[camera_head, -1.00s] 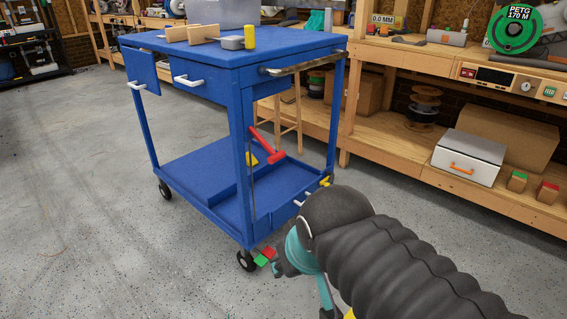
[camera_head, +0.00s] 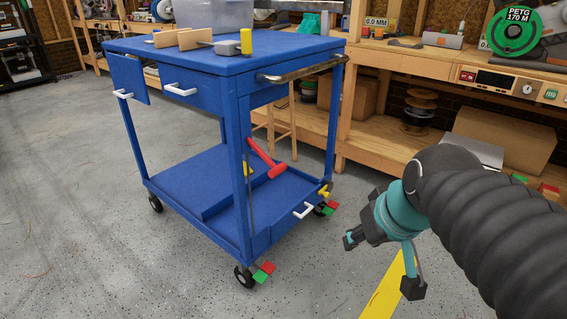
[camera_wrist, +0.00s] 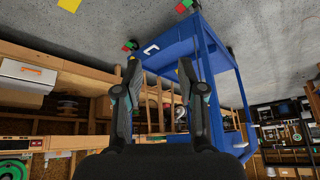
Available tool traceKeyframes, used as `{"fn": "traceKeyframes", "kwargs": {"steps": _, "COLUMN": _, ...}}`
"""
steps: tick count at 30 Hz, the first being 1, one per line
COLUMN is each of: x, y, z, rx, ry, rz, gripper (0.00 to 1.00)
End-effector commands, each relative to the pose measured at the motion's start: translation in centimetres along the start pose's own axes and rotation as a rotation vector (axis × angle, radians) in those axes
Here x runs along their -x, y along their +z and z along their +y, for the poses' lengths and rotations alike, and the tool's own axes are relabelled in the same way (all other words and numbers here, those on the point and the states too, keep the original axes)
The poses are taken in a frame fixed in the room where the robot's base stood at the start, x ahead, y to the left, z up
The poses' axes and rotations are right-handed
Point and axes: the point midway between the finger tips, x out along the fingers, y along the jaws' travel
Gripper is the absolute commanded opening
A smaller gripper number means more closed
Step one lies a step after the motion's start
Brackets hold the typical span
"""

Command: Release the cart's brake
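The blue cart (camera_head: 235,110) stands upright on castors. A red-and-green pedal (camera_head: 263,272) is at its near front castor (camera_head: 244,276). Another red-and-green pedal (camera_head: 328,208) is at the castor below the right end. I cannot tell whether either brake is set. My gripper (camera_head: 382,264) is open and empty, right of the cart and apart from both pedals. In the wrist view the picture is upside down. There my open gripper (camera_wrist: 158,65) has one pedal (camera_wrist: 130,46) beyond its left finger and another pedal (camera_wrist: 183,6) near the top edge.
The cart carries wooden pieces and a clear bin on top, and a red-handled tool (camera_head: 265,160) lower down. A wooden workbench (camera_head: 470,70) with boxes beneath runs behind. A yellow floor strip (camera_head: 385,295) lies below my gripper. Floor left of the cart is clear.

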Motion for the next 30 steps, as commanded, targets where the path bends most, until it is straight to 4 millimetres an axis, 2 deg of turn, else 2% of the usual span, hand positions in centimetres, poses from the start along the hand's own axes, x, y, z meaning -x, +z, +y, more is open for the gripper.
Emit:
{"fn": "traceKeyframes", "kwargs": {"steps": 1, "x": -0.7, "y": -2.2, "z": -0.3, "rx": 0.041, "ry": -0.035, "rz": 0.000, "gripper": 0.40}}
{"fn": "traceKeyframes", "kwargs": {"steps": 6, "x": -2.3, "y": -9.5, "z": -1.6, "rx": 0.194, "ry": -0.151, "rz": 0.041, "gripper": 0.40}}
{"fn": "traceKeyframes", "kwargs": {"steps": 12, "x": -5.3, "y": -17.7, "z": -3.0, "rx": 0.370, "ry": -0.274, "rz": 0.122, "gripper": 0.40}}
{"fn": "traceKeyframes", "kwargs": {"steps": 15, "x": -6.8, "y": -21.1, "z": -3.6, "rx": 0.447, "ry": -0.321, "rz": 0.168, "gripper": 0.40}}
{"fn": "traceKeyframes", "kwargs": {"steps": 18, "x": -8.1, "y": -23.6, "z": -4.0, "rx": 0.507, "ry": -0.354, "rz": 0.210, "gripper": 0.40}}
{"fn": "traceKeyframes", "kwargs": {"steps": 21, "x": -8.9, "y": -25.4, "z": -4.3, "rx": 0.548, "ry": -0.374, "rz": 0.242, "gripper": 0.40}}
{"fn": "traceKeyframes", "kwargs": {"steps": 24, "x": -9.3, "y": -26.2, "z": -4.5, "rx": 0.572, "ry": -0.385, "rz": 0.259, "gripper": 0.40}}
{"fn": "traceKeyframes", "kwargs": {"steps": 30, "x": -10.8, "y": -26.7, "z": -5.2, "rx": 0.579, "ry": -0.390, "rz": 0.264, "gripper": 0.40}}
